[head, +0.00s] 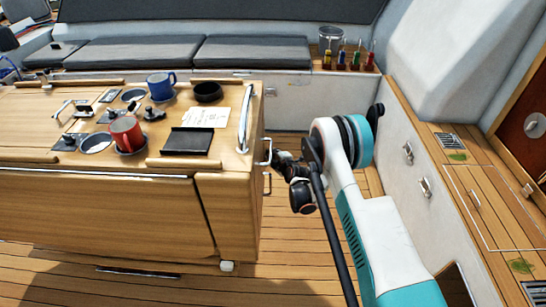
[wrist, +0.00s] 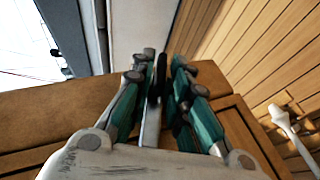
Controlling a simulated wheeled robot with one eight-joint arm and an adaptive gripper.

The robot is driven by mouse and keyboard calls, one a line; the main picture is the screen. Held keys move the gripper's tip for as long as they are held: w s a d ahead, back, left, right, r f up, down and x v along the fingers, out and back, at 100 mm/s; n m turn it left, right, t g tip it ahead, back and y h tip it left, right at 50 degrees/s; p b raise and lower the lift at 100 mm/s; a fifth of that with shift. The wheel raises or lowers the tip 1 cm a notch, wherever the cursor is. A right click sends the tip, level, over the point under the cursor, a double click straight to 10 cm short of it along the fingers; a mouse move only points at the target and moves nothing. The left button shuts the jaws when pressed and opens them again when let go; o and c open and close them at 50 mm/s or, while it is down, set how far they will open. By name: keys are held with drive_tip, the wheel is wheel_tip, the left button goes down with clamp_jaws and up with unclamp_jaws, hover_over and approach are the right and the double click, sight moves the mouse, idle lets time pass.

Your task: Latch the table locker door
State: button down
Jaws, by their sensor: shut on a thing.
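The wooden table (head: 228,215) stands at the left, and its right end wall is seen edge-on in the head view. A metal handle (head: 266,150) juts from that end wall, with a smaller metal fitting (head: 268,184) below it. My gripper (head: 279,157) is at this end, beside the handle. In the wrist view my gripper (wrist: 162,68) is shut on a slim metal bar (wrist: 151,128), against brown wood (wrist: 55,112). A framed wooden panel (wrist: 240,125) lies at its lower right. The fingers partly hide the bar. I cannot tell the latch's position.
A red mug (head: 125,133), a blue mug (head: 160,86) and a dark tray (head: 187,141) are on the table top. A long grab rail (head: 245,118) runs along its right edge. A white bench side with metal latches (head: 408,152) stands right of my arm.

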drive_tip(key=shift+f+t, duration=0.1)
drive_tip(key=shift+t, duration=0.3)
drive_tip(key=c, duration=1.7)
unclamp_jaws()
wheel_tip(320, 180, up, 10)
drive_tip(key=shift+r, duration=0.1)
